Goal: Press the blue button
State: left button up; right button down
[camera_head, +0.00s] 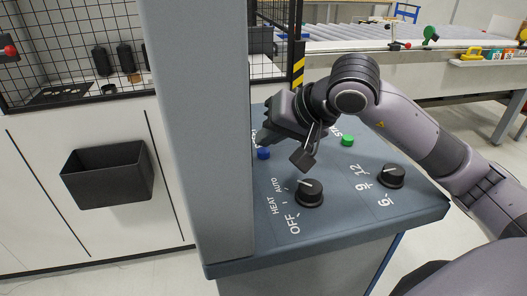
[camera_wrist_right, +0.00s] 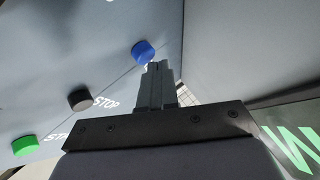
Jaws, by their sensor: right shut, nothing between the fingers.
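The blue button (camera_head: 263,154) sits on the grey sloping control panel, close to the tall grey post. In the right wrist view the blue button (camera_wrist_right: 143,50) appears just beyond and slightly left of my fingertips. My right gripper (camera_head: 268,138) reaches over the panel from the right, close to the button. In the wrist view its fingers (camera_wrist_right: 157,66) are shut together with nothing between them. I cannot tell whether the fingertips touch the button. My left gripper is not in view.
A green button (camera_head: 347,140) and a black button (camera_wrist_right: 80,98) marked STOP are on the same panel. Two black knobs (camera_head: 309,193) (camera_head: 391,176) stand nearer the front. The grey post (camera_head: 192,130) rises at the panel's left. A black bin (camera_head: 108,174) hangs further left.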

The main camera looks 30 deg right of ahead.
aim_at(268, 152)
jog(key=shift+f+b, duration=0.5)
jog(key=shift+b, duration=0.15)
dwell(0.6)
jog(key=shift+s+a+f+b, duration=0.1)
jog(key=shift+a+f+b, duration=0.1)
jog(key=shift+f+b, duration=0.15)
dwell(0.6)
jog(key=shift+r+p, duration=0.35)
jog(key=shift+r, duration=0.05)
jog(key=shift+d+r, duration=0.1)
jog(key=shift+r, duration=0.45)
jog(key=shift+p, duration=0.3)
jog(key=shift+d+r+p, duration=0.1)
jog(key=shift+r+p, duration=1.6)
jog(key=shift+r, duration=0.95)
jog(key=shift+f, duration=0.1)
